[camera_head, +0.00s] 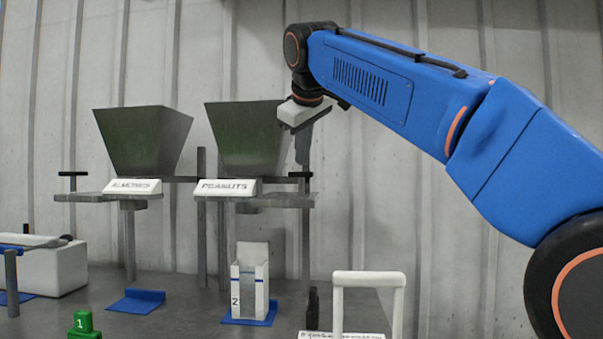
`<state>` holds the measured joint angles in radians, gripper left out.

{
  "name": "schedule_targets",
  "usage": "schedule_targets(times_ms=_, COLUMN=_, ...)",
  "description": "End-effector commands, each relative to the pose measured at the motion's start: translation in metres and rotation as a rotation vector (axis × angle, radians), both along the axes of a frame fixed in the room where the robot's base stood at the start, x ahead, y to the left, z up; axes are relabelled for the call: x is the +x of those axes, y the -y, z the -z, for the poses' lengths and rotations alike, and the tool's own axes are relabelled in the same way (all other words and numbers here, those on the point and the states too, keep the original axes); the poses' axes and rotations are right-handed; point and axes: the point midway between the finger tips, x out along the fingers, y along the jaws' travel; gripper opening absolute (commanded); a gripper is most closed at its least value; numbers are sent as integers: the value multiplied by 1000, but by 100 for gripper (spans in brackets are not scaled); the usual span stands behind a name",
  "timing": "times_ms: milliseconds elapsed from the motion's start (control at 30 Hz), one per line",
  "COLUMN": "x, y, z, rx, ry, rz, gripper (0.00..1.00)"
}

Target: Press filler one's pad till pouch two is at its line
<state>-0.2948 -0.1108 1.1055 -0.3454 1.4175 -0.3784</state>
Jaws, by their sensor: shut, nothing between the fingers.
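A white pouch marked 2 (236,283) stands upright on a blue mat, below the hopper labelled PEANUTS (240,135). It has a greyish front panel, and I cannot make out its fill level or line. A green piece marked 1 (83,324) is at the bottom left, partly cut off by the picture edge; I cannot tell if it is filler one's pad. My gripper (303,150) is shut and empty, pointing down at the right side of the PEANUTS hopper, high above the table and apart from the pouch and the green piece.
A hopper labelled ALMONDS (143,140) stands left of the other, above an empty blue mat (137,301). Dark T-shaped handles (73,181) sit at the shelf ends. A white block (55,268) lies at left. A white arch-shaped handle (369,279) stands right of the pouch.

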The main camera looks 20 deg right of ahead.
Motion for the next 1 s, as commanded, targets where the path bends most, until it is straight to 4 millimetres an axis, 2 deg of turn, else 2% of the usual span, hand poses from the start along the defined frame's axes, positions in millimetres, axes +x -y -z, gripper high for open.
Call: schedule_targets(times_ms=1000, x=0, y=0, z=9, rx=0, ry=0, rz=0, gripper=0)
